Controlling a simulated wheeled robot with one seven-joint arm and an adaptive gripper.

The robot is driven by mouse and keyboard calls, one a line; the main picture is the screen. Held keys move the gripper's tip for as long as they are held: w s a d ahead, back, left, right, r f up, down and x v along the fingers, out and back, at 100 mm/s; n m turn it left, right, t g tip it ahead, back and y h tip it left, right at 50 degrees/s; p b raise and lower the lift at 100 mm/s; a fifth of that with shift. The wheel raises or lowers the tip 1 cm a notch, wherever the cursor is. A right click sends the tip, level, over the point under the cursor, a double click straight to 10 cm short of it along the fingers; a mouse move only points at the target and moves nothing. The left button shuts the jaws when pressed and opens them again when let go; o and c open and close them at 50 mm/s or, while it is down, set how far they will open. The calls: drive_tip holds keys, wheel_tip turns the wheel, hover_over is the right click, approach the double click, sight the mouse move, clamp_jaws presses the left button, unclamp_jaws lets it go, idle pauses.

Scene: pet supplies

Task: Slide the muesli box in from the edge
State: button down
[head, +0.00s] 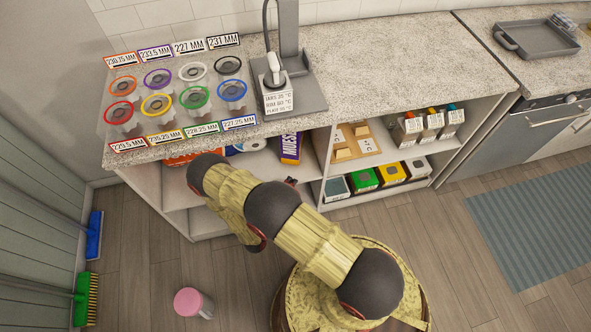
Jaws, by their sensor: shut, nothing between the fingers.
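The muesli box (290,149) is purple with white lettering and a yellow-orange lower edge. It is on the upper shelf (258,168) under the counter, near the shelf's right divider. The counter edge hides its top and back. How far it sits from the shelf's front edge is hard to tell. My arm bends in front of the shelf and hides much of my gripper. A small dark tip of my gripper (291,181) shows just below the box, near the shelf front. The gripper is shut and empty; whether it touches the box is not clear.
Bowls with coloured rims (156,104) and number cards stand on the counter (375,70), beside a grey stand (300,95). An orange package (183,158) lies left on the shelf. Cartons (410,130) stand to the right. A pink-topped container (190,302) stands on the floor.

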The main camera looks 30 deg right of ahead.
drive_tip(key=w+a+b+x, duration=0.1)
drive_tip(key=w+b+x, duration=0.1)
drive_tip(key=x, duration=1)
drive_tip(key=shift+w+b, duration=0.2)
drive_tip(key=shift+b, duration=0.3)
drive_tip(key=w+d+b, duration=0.2)
drive_tip(key=w+b, duration=0.2)
drive_tip(key=w, duration=0.6)
drive_tip(key=shift+b, duration=0.35)
